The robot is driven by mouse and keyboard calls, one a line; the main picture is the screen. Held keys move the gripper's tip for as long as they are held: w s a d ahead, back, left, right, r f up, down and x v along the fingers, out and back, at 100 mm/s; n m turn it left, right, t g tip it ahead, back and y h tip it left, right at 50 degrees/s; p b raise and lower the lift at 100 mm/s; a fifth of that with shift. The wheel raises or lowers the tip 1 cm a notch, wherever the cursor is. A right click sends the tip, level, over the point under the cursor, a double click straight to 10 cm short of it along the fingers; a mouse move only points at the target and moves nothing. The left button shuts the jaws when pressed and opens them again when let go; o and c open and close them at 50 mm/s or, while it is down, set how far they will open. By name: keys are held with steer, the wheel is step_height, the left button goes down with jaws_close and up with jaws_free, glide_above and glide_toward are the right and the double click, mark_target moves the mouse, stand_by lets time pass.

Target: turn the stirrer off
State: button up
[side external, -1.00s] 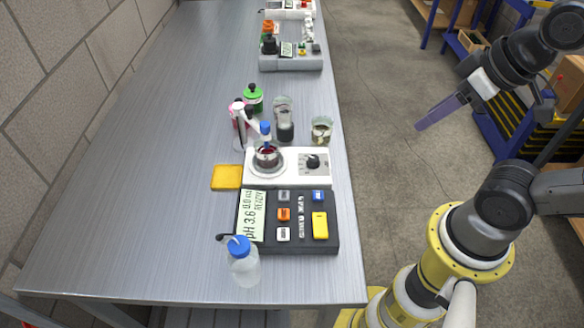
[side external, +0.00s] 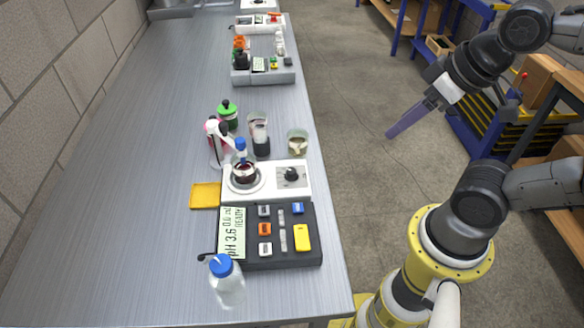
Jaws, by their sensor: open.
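The stirrer (side external: 266,193) is a white box on the metal table with a round plate at its left and a dark knob (side external: 291,174) on a grey panel at its right. A small vessel of dark red liquid (side external: 244,172) stands on the plate, with a blue-topped probe (side external: 241,150) in it. My gripper (side external: 390,135) is off to the right of the table, over the floor, apart from the stirrer and empty. Its long purple-grey fingers point down and left; the gap between them is not clear at this angle.
A dark pH meter (side external: 267,238) reading 3.6 sits in front of the stirrer, with a blue-capped bottle (side external: 226,283) near it. A yellow pad (side external: 205,195) lies left. Glass beakers (side external: 298,144) and a green-capped bottle (side external: 228,115) stand behind. The table's right side is open.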

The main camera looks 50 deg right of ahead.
steer(key=m+g+y, duration=0.4)
steer(key=m, duration=1.2)
glide_above(292, 171)
steer(key=s+d, duration=0.3)
steer(key=d, duration=0.1)
steer(key=shift+m+g, duration=0.8)
steer(key=w+d+x, duration=0.1)
steer(key=x, duration=0.5)
steer(key=w+d+f+x, duration=0.1)
steer(key=x, duration=0.6)
steer(key=w+d+x, duration=0.1)
steer(key=x, duration=0.6)
steer(key=shift+d+f, duration=0.3)
jaws_close()
